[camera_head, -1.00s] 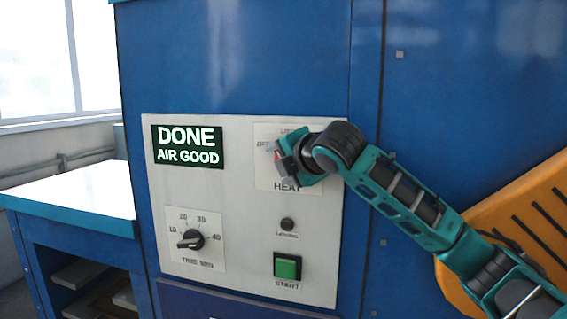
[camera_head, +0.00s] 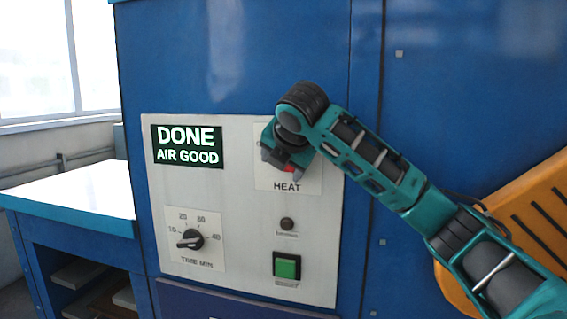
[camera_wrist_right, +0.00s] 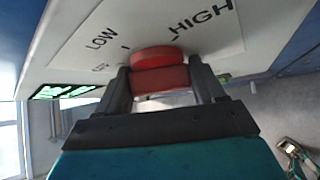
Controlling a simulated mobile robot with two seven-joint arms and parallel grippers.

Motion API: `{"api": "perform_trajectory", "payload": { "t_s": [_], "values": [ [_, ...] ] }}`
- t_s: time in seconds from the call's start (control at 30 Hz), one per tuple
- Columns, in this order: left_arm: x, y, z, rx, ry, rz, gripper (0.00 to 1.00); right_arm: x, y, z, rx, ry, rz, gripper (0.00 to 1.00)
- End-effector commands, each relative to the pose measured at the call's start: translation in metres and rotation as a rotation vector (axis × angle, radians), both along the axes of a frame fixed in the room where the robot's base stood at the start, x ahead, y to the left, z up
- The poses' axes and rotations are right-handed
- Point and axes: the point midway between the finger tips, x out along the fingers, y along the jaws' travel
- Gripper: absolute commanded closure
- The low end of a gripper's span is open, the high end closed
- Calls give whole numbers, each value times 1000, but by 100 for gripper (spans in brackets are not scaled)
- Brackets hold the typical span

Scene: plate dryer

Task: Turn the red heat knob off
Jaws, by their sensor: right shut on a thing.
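The red heat knob (camera_wrist_right: 160,76) sits on its white label plate (camera_wrist_right: 215,40) in the right wrist view, with LOW and HIGH printed around it. My right gripper (camera_wrist_right: 163,88) is shut on the knob, with one dark finger on each side. In the head view the right gripper (camera_head: 285,158) covers most of the HEAT plate (camera_head: 308,183), and only a sliver of the red knob (camera_head: 289,168) shows. The knob's exact pointing direction is hard to tell. My left gripper is not in view.
The grey panel (camera_head: 245,240) also holds a display (camera_head: 187,146) reading DONE, AIR GOOD, a black time knob (camera_head: 190,239), a small dark lamp (camera_head: 287,224) and a green start button (camera_head: 287,266). A yellow slotted part (camera_head: 520,220) is at the right. A blue-framed table (camera_head: 75,190) stands at the left.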

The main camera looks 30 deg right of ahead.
Motion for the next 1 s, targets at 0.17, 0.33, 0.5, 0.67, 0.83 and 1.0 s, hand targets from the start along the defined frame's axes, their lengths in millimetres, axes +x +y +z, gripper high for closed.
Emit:
{"api": "perform_trajectory", "payload": {
  "t_s": [0.17,0.33,0.5,0.67,0.83,1.0],
  "values": [
    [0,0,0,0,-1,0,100,0,0,-1,-5,8,0,62],
    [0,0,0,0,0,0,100,0,0,-1,-5,8,0,62],
    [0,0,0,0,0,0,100,0,0,-1,-5,7,0,20],
    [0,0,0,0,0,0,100,0,0,-1,-5,5,0,11],
    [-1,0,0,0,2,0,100,0,0,0,-4,4,0,11],
    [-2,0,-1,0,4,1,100,-9,4,9,-4,1,2,11]
  ]
}}
